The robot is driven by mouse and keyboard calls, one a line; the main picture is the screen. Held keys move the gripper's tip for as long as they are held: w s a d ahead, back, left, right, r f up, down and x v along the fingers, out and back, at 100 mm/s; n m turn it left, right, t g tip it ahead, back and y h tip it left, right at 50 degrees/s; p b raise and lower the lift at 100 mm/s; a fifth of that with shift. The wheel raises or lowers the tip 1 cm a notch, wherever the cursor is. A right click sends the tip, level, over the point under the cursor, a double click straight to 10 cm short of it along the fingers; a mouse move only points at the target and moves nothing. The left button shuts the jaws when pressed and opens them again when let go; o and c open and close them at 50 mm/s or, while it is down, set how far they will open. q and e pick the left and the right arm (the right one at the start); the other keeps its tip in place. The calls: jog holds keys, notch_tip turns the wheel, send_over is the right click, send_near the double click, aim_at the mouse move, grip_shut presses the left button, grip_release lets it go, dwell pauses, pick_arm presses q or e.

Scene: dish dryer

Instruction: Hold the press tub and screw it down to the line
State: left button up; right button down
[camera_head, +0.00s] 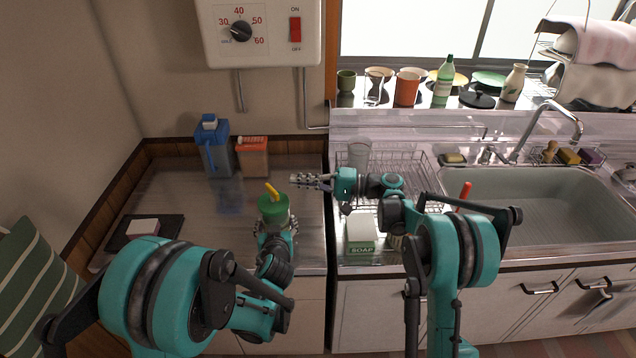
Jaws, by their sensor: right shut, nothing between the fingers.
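The press tub (274,211) stands on the counter left of the sink unit, with a green top and a yellow handle (271,189) sticking up from it. My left gripper (276,229) is at the tub's near side, with its fingers around the lower body, which they largely hide. It looks shut on the tub. The line on the tub cannot be made out. My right gripper (302,180) is shut and empty, pointing left, behind and to the right of the tub's handle.
A blue jug (213,150) and an orange-topped container (252,158) stand at the back of the counter. A dark tray (118,233) with a pale block lies at left. A wire rack (415,165), soap box (360,233) and sink (540,205) are at right.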

aim_at(282, 196)
jog(key=shift+s+a, duration=0.35)
jog(key=shift+a, duration=0.35)
jog(key=shift+s+a, duration=0.4)
jog(key=shift+a, duration=0.3)
jog(key=shift+s+a, duration=0.35)
jog(key=shift+a, duration=0.35)
jog(key=shift+a+n+g, duration=0.3)
jog(key=shift+n+g, duration=0.2)
jog(key=shift+g, duration=0.3)
jog(key=shift+w+a+g, duration=0.1)
jog(key=shift+a+g, duration=0.2)
jog(key=shift+a, duration=0.05)
jog(key=w+d, duration=0.5)
jog(key=d, duration=0.7)
jog(key=shift+d, duration=0.2)
